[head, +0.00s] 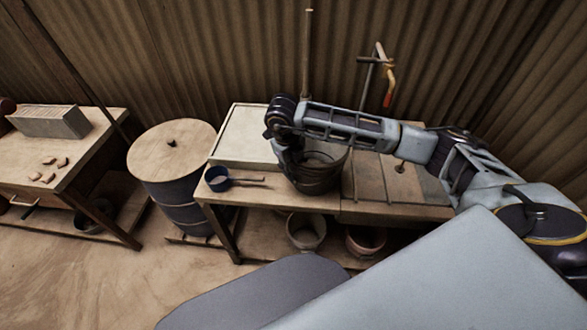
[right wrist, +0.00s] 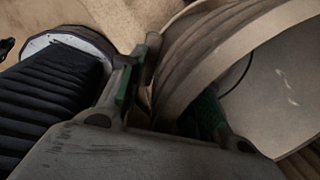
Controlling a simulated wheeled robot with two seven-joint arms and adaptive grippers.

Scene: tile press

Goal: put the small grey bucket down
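My right arm reaches in from the right, and my right gripper (head: 291,158) points down at the left side of a bucket over the middle table. In the right wrist view, the wall of the small grey bucket (right wrist: 205,55) runs between the two green-padded fingers of my right gripper (right wrist: 165,100). One finger is outside the wall and one inside, and they appear closed on it. In the head view the grey bucket (head: 335,160) shows partly behind the gripper, with a dark bucket body (head: 316,184) below. I cannot tell whether its base touches anything. My left gripper is out of view.
The middle table (head: 265,196) holds a blue scoop (head: 218,179), a pale flat board (head: 243,137) and grey slabs (head: 372,180). More buckets stand on the shelf (head: 306,231) below. A lidded drum (head: 172,150) stands left. A bare strip lies along the table's front edge.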

